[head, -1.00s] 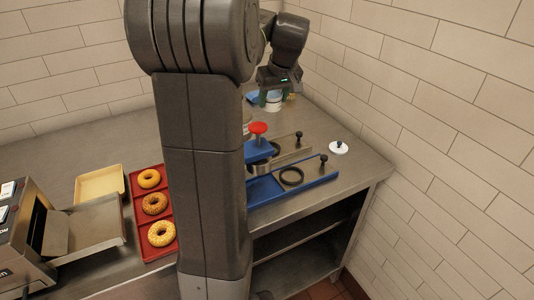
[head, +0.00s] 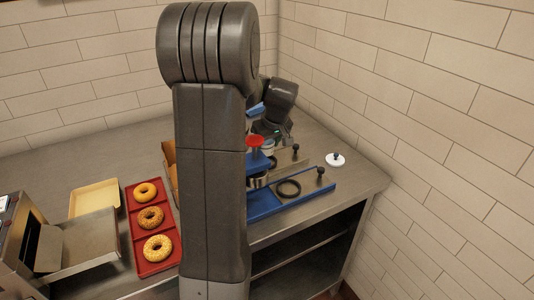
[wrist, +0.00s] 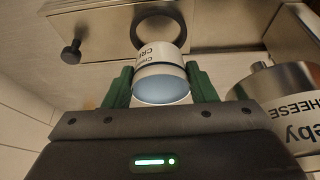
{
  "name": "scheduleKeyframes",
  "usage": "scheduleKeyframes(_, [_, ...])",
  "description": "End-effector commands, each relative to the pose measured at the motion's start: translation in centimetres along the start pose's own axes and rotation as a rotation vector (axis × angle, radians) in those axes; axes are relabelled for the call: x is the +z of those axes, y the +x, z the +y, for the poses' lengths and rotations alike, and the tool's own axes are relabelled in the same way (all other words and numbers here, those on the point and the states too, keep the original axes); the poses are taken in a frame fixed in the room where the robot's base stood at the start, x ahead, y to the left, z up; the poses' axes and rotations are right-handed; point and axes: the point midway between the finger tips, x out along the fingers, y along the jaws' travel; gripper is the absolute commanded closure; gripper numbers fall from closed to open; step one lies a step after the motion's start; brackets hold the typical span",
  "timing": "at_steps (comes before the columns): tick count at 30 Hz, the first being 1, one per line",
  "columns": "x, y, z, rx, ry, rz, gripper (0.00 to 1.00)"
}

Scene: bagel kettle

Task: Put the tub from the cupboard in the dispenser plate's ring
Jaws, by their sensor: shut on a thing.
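My gripper (wrist: 159,72) is shut on a white tub (wrist: 160,67) with dark lettering and a pale blue end, held between its green fingers. In the head view my gripper (head: 272,138) is above the back of the counter, behind the red-topped dispenser; the tub is mostly hidden there. In the wrist view a dark ring (wrist: 142,31) in a steel plate (wrist: 100,22) with a knob shows just beyond the tub, which partly overlaps it. I cannot tell whether the tub touches the ring.
A steel container labelled "CHEESE" (wrist: 291,95) stands close right of my gripper in the wrist view. A blue plate (head: 318,187) with a black ring (head: 288,181) lies in front. A white lid (head: 335,160) lies right. The red bagel tray (head: 151,243) is left.

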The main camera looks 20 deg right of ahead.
Motion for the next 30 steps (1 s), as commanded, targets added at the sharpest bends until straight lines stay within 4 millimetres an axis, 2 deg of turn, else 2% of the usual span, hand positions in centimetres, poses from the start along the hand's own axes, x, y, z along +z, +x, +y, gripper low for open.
scheduleKeyframes(3, [0.9, 1.9, -0.1, -0.003, 0.001, -0.004, 0.73])
scheduleKeyframes(7, [1.4, 3.3, 0.0, -0.001, 0.001, -0.002, 0.73])
scheduleKeyframes(20, [1.7, 4.1, 0.0, -0.001, 0.0, -0.001, 0.73])
scheduleKeyframes(21, [1.6, 3.9, 0.0, 0.0, 0.0, -0.001, 0.41])
scheduleKeyframes(23, [1.6, 3.9, 0.0, -0.001, 0.0, -0.001, 0.29])
scheduleKeyframes(30, [1.6, 3.9, 0.0, -0.001, 0.0, -0.001, 0.27])
